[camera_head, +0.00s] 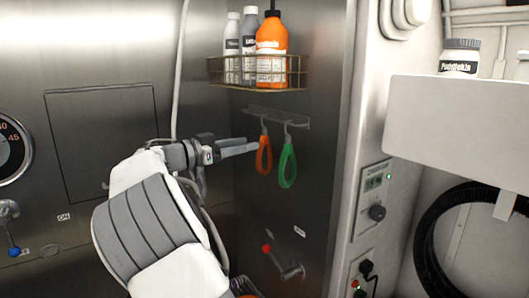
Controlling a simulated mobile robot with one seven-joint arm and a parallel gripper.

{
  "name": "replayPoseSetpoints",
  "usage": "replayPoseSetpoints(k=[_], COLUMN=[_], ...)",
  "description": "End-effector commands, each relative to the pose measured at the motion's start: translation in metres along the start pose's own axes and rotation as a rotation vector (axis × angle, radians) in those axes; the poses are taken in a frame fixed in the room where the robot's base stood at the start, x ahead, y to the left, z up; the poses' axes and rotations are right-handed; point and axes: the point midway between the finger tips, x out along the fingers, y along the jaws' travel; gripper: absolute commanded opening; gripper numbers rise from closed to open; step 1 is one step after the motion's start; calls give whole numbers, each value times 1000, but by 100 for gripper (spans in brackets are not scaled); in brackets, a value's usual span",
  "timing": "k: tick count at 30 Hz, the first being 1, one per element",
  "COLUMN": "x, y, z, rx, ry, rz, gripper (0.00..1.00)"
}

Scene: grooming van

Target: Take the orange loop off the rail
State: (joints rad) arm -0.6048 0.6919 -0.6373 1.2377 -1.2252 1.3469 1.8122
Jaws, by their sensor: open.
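The orange loop (264,157) hangs from a hook on the rail (277,118), which is fixed to the metal wall below a wire basket. A green loop (287,166) hangs from a second hook just to its right. My gripper (255,147) reaches in from the left with its fingers pointing right, at the height of the orange loop's upper part. The fingertips appear close to the loop's left side. I cannot tell whether they touch it. The gripper is open, and nothing shows held in it.
The wire basket (214,70) above the rail holds an orange bottle (271,45) and two grey-and-white bottles. A red-knobbed lever (290,269) sits low on the wall. A control panel (371,195) and a white shelf (450,125) stand to the right.

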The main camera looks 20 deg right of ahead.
Motion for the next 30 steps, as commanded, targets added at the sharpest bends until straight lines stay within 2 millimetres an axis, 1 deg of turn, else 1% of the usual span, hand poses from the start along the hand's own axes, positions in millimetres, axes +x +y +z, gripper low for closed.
replayPoseSetpoints(k=[5,7,11,15,18,22,23,27,29,30], x=[9,15,34,52,56,56,56,56,55,55], y=[0,0,0,-1,-1,-1,-1,-1,-1,-1], z=[-1,-3,-6,-3,-1,-1,-1,-1,-1,-1], rx=[-1,-1,-2,-2,-1,-1,-1,0,0,0], ry=[0,-1,-1,0,-1,-1,-1,-1,-1,-1], rz=[2,3,4,2,0,0,0,0,0,0], gripper=[62,62,62,62,62,62,61,36,25,18])
